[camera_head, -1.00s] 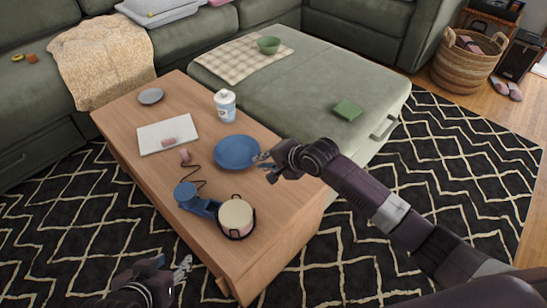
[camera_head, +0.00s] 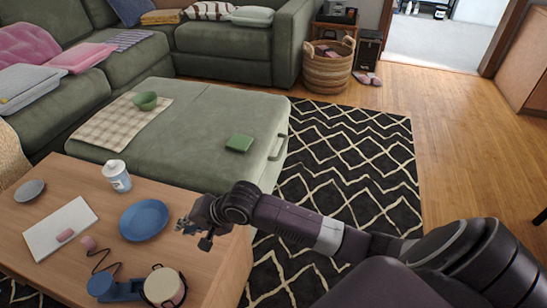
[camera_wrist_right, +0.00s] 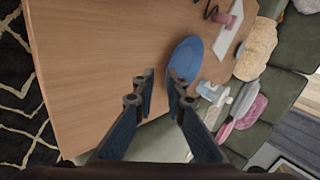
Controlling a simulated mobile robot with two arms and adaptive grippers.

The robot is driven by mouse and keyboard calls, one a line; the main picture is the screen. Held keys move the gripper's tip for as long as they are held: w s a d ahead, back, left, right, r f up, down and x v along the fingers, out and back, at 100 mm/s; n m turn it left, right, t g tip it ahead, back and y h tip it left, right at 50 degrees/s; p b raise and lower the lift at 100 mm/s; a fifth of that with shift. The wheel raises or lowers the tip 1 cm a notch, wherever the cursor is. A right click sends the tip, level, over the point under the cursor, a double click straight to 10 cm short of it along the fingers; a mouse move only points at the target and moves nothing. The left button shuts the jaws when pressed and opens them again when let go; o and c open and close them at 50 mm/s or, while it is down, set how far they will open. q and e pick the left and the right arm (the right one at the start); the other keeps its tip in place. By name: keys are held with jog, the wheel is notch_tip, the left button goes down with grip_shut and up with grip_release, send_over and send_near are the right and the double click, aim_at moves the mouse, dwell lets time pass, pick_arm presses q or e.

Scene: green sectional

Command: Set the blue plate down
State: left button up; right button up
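The blue plate (camera_head: 144,220) lies flat on the wooden coffee table (camera_head: 195,262), near its side facing the green sectional. My right gripper (camera_head: 182,226) is just right of the plate's rim, with a small gap between them. In the right wrist view the two fingers (camera_wrist_right: 160,78) are spread apart with nothing between them. The plate shows there just beyond the fingertips (camera_wrist_right: 186,58). My left gripper is not in view.
A white bottle (camera_head: 117,175), a grey dish (camera_head: 30,190), a white tablet-like slab (camera_head: 60,229) and a blue corded object (camera_head: 120,290) share the table. Patterned rug lies to the right.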

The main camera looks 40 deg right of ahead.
jog(key=s+f+n, duration=0.1)
jog(key=s, duration=0.3)
jog(key=s+f+n, duration=0.1)
jog(key=s+n, duration=0.1)
jog(key=s, duration=0.2)
jog(key=s+f+n+g+h, duration=0.1)
jog(key=s+n, duration=0.1)
jog(key=s, duration=0.1)
jog(key=shift+s+d, duration=0.15)
jog(key=shift+s, duration=0.25)
jog(key=s+d+n+g+h, duration=0.1)
jog(key=s+d+n+h, duration=0.1)
jog(key=s+d, duration=0.3)
jog(key=s+d+n+g+h, duration=0.1)
jog(key=s+d+n, duration=0.3)
jog(key=s, duration=0.8)
jog(key=shift+s+d+f+g+h, duration=0.15)
jog(key=shift+d+f+g+h, duration=0.2)
jog(key=shift+d+h, duration=0.4)
jog(key=shift+d, duration=0.1)
